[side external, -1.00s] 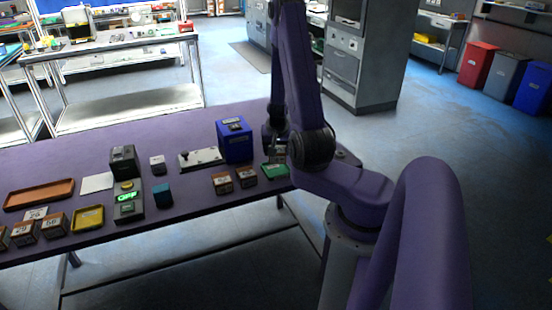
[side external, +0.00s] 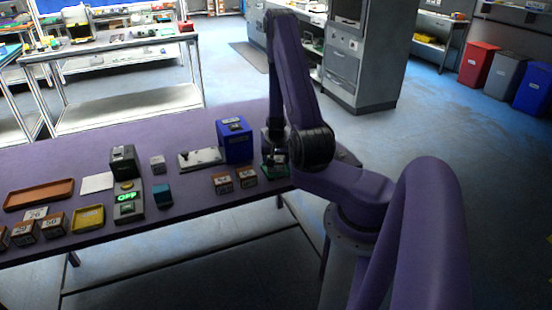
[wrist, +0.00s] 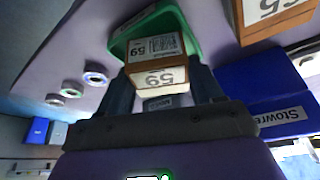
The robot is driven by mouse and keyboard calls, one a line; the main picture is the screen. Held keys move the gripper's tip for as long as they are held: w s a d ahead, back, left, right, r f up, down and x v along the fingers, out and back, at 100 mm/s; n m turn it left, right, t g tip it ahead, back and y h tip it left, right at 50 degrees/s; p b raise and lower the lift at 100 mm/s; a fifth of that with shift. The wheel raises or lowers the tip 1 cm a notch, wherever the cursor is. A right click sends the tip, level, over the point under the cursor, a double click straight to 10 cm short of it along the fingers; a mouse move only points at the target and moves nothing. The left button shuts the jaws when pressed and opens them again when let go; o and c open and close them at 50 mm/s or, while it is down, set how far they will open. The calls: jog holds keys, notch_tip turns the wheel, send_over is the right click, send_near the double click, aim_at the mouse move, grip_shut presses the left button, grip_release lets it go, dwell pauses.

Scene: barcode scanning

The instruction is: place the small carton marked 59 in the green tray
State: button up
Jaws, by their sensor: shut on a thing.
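The small carton marked 59 (wrist: 158,77) is brown with white labels and sits between the fingers of my gripper (wrist: 162,88) in the wrist view. My gripper is shut on it. The green tray (wrist: 182,22) shows behind the carton, and the carton overlaps its near part. In the side view my gripper (side external: 275,160) is low over the green tray (side external: 273,178) near the table's right end and hides much of it. I cannot tell whether the carton touches the tray floor.
Two brown cartons (side external: 222,183) stand just left of the tray; one reads 65 (wrist: 268,10) in the wrist view. A tall blue box (side external: 235,141) stands behind. A scanner stand with a green display (side external: 127,197) and a yellow tray (side external: 88,219) are farther left.

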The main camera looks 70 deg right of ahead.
jog(key=shift+f, duration=0.45)
jog(key=o, duration=1.2)
jog(key=shift+o, duration=0.2)
jog(key=shift+r, duration=0.15)
